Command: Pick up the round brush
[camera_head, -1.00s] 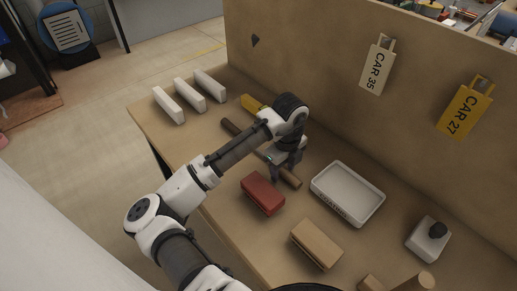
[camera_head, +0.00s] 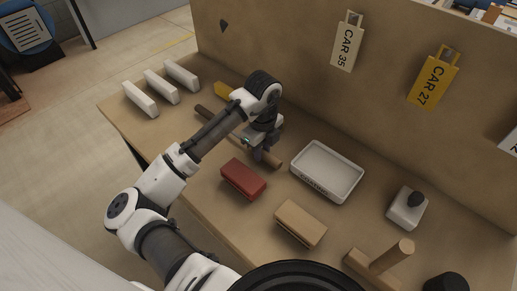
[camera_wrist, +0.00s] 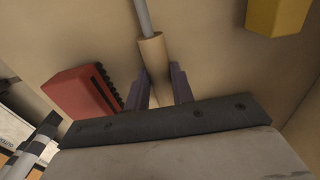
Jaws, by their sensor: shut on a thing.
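The round brush (camera_head: 275,162) appears as a long, thin brown rod lying on the workbench, partly covered by my arm in the head view. In the wrist view its pale wooden handle (camera_wrist: 152,52) leads to a thin grey shaft at the top edge. Whether the brush is clear of the bench cannot be told.
A red brush block (camera_head: 243,179) lies close in front of my gripper. A white tray (camera_head: 298,179) stands to the right, a tan block (camera_head: 300,222) nearer. A tall panel (camera_head: 290,75) bounds the back.

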